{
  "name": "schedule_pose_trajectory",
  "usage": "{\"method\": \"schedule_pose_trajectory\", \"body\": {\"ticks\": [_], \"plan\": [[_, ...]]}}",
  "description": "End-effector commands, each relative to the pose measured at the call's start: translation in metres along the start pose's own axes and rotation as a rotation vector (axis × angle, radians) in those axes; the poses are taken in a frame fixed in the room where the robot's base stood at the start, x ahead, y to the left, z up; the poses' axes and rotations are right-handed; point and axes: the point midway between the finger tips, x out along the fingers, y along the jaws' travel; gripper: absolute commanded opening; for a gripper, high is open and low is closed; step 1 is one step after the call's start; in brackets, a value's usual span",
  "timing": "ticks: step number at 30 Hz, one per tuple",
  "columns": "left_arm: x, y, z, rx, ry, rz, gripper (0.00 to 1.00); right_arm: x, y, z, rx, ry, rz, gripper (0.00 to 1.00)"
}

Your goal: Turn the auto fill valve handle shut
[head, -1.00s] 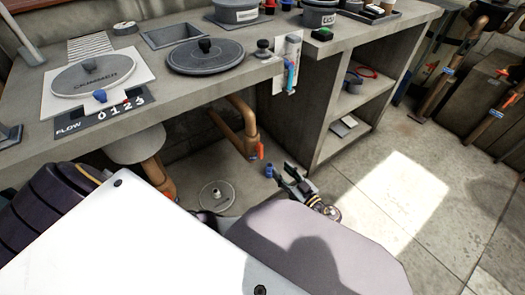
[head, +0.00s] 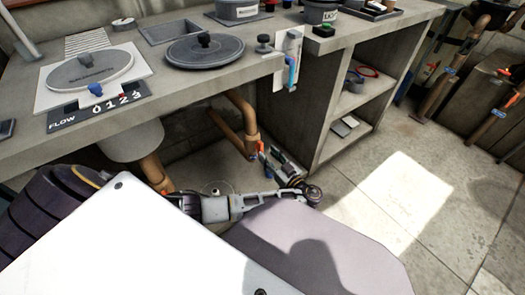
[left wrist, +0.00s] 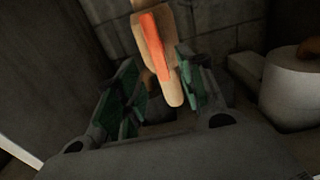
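A red-orange valve handle (head: 261,147) hangs at the copper pipe under the counter; no label on it is readable. In the left wrist view the orange-faced handle (left wrist: 158,48) points down toward my gripper, its rounded lower end between the fingers. My left gripper (head: 274,157) is under the counter beside the pipe. In the left wrist view its green-padded fingers stand apart on either side of the handle, with gaps showing, so it is open. The valve body is mostly hidden. My right gripper is not in view.
The concrete counter (head: 200,88) overhangs the pipes. A shelf unit (head: 345,110) stands just right of the gripper. A small blue part (head: 267,172) shows below the handle. Open floor lies to the right.

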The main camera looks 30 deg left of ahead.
Motion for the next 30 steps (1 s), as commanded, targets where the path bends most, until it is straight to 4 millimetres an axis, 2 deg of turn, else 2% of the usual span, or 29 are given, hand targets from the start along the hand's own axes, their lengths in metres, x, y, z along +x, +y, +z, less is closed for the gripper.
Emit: {"method": "schedule_pose_trajectory", "body": {"ticks": [6,12,26,30], "plan": [[0.025,-0.001,0.001,0.0,0.001,-0.001,0.39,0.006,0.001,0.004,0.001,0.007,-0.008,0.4],[0.042,0.0,0.001,0.0,0.001,0.0,0.39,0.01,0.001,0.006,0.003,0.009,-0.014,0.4],[0.048,0.0,0.0,0.0,-0.001,0.0,0.39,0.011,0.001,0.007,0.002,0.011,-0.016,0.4],[0.048,0.0,0.0,0.0,-0.001,0.0,0.24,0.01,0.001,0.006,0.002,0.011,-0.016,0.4]]}}
